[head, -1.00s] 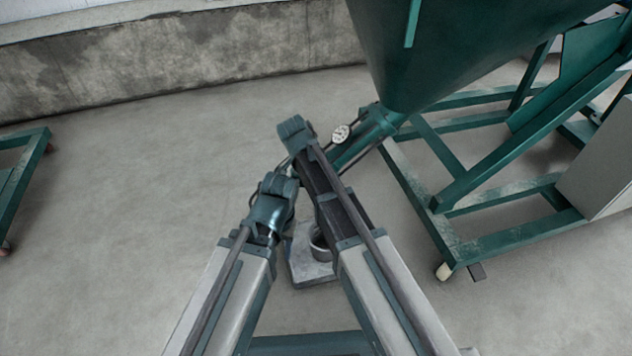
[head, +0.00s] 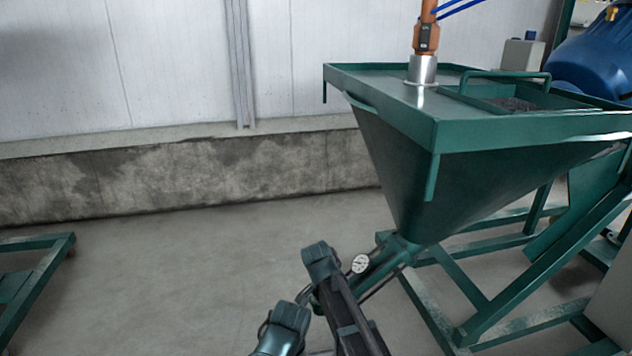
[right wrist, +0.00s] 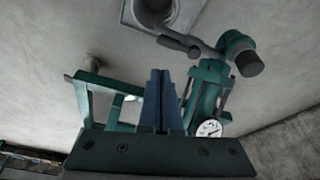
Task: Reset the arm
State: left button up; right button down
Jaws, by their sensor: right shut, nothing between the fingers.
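In the head view a joint of my left arm (head: 286,318) shows at the bottom, and a joint of my right arm (head: 320,258) rises just right of it. Neither gripper can be made out there. In the right wrist view my right gripper (right wrist: 160,76) is shut and empty, its two dark fingers side by side. A round white pressure gauge (right wrist: 209,128) on a green pipe stands right of the fingers. In the head view the gauge (head: 361,263) is just right of my right arm, below the hopper.
The large green hopper (head: 480,170) fills the right, on a green frame (head: 470,285) close to my right arm. Another green frame (head: 40,262) stands at far left. Concrete floor (head: 170,270) between is clear up to the low wall (head: 180,178).

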jog(key=s+d+f+n+y, duration=0.1)
jog(key=s+d+n+y, duration=0.1)
jog(key=s+d+n, duration=0.35)
jog(key=s+d+n+y, duration=0.1)
jog(key=s+d+n, duration=0.2)
jog(key=s+n, duration=0.55)
jog(key=s+a+r+n+g+h+p, duration=0.1)
jog(key=s+a+r+n+g+p, duration=0.15)
jog(key=s+a+r+p, duration=0.6)
notch_tip(320, 180, up, 38)
jog(key=w+a+p, duration=0.1)
jog(key=a+p, duration=0.1)
jog(key=p, duration=3.5)
jog(key=shift+w+f+t+p, duration=0.15)
jog(key=shift+w+t+p, duration=0.1)
jog(key=shift+t+p, duration=0.15)
